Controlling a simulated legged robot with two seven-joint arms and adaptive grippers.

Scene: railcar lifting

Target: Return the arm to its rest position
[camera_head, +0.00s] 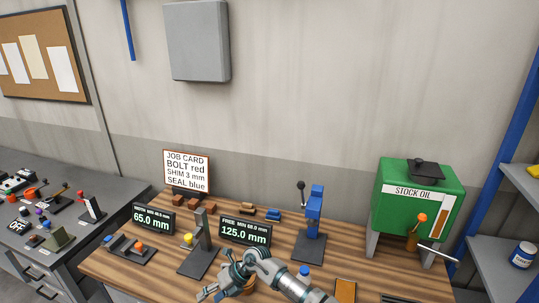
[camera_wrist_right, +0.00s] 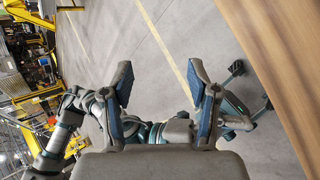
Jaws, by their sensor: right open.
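My right gripper (camera_head: 208,294) is at the bottom of the head view, low at the front of the wooden bench (camera_head: 115,268), beside my bent arm. In the right wrist view its two fingers (camera_wrist_right: 160,72) stand wide apart with nothing between them, and bare floor shows beyond. My left gripper cannot be made out in either view.
The bench holds a job card (camera_head: 187,170), a 65.0 mm display (camera_head: 153,218), a 125.0 mm display (camera_head: 245,230), a blue press (camera_head: 314,212) and a green stock oil box (camera_head: 416,200). A grey table (camera_head: 85,185) stands left, blue shelving (camera_head: 510,130) right.

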